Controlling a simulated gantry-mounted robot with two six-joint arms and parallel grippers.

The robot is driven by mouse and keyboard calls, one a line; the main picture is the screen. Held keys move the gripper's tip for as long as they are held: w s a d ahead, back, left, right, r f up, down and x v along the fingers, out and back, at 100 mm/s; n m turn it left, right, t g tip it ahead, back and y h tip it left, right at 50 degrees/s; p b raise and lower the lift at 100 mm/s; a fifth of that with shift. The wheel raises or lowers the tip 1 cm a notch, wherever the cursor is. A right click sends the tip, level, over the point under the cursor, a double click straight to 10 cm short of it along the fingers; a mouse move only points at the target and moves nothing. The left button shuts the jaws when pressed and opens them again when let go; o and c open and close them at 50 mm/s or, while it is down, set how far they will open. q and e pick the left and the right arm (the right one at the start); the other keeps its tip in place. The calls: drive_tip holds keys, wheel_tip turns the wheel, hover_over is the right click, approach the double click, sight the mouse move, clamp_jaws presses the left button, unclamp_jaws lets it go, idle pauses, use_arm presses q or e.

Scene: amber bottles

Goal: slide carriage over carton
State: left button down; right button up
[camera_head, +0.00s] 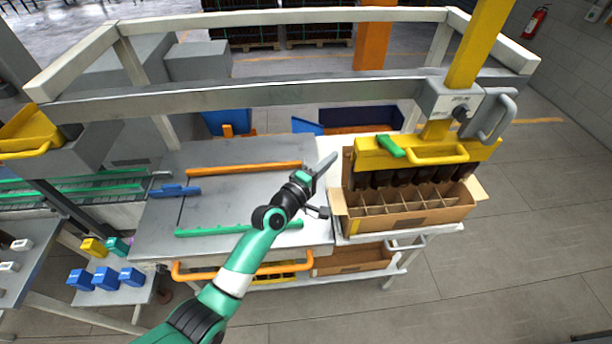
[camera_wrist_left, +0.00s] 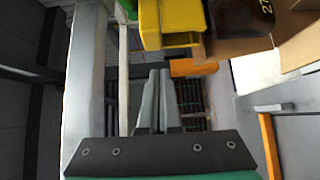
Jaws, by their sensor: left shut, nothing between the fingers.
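The yellow carriage (camera_head: 455,150) hangs from the rail at the right, with a row of dark bottles (camera_head: 410,176) under it. It also shows at the top of the left wrist view (camera_wrist_left: 182,15). The open carton (camera_head: 405,222) with cardboard dividers stands below. The bottles overlap its back part in the head view; I cannot tell whether they are above or inside the cells. My left gripper (camera_head: 330,162) is shut and empty, left of the carriage and carton, apart from both. In the left wrist view its fingers (camera_wrist_left: 158,85) are together. My right gripper is out of view.
A green lever (camera_head: 390,146) sits on the carriage, and a grey handle (camera_head: 495,117) is at the rail block. The horizontal rail (camera_head: 250,95) spans behind my arm. The grey table (camera_head: 225,205) carries an orange bar (camera_head: 245,168) and a green bar (camera_head: 215,231).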

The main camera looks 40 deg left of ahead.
use_arm(q)
drive_tip(key=s+p, duration=0.1)
drive_tip(key=s, duration=0.8)
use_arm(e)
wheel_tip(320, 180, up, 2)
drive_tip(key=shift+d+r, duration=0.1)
use_arm(q)
drive_tip(key=shift+s, duration=0.1)
